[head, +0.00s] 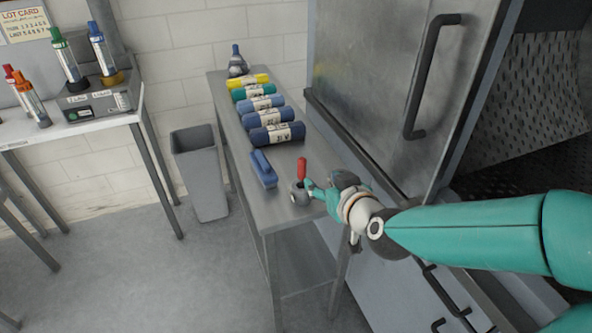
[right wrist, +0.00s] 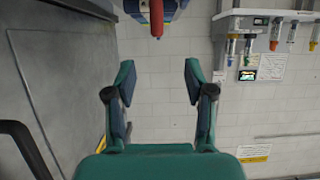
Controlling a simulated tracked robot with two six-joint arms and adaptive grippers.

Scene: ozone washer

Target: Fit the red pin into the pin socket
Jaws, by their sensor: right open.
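The red pin (head: 302,168) stands upright near the front of the narrow grey table in the head view. Its lower end meets the top of a small round grey piece (head: 299,196), which looks like the pin socket; how deep it sits I cannot tell. My right gripper (head: 313,187) is close beside them on the right, its teal fingers partly covering that spot. In the right wrist view the gripper (right wrist: 157,75) is open and empty. The pin (right wrist: 156,18) shows at the top edge, beyond the fingertips and not between them. My left gripper is out of view.
A blue block (head: 263,169) and several coloured rolls (head: 270,115) lie on the table (head: 232,125). A big metal door (head: 385,85) with a dark handle rises on the right. A grey bin (head: 200,172) stands left of the table.

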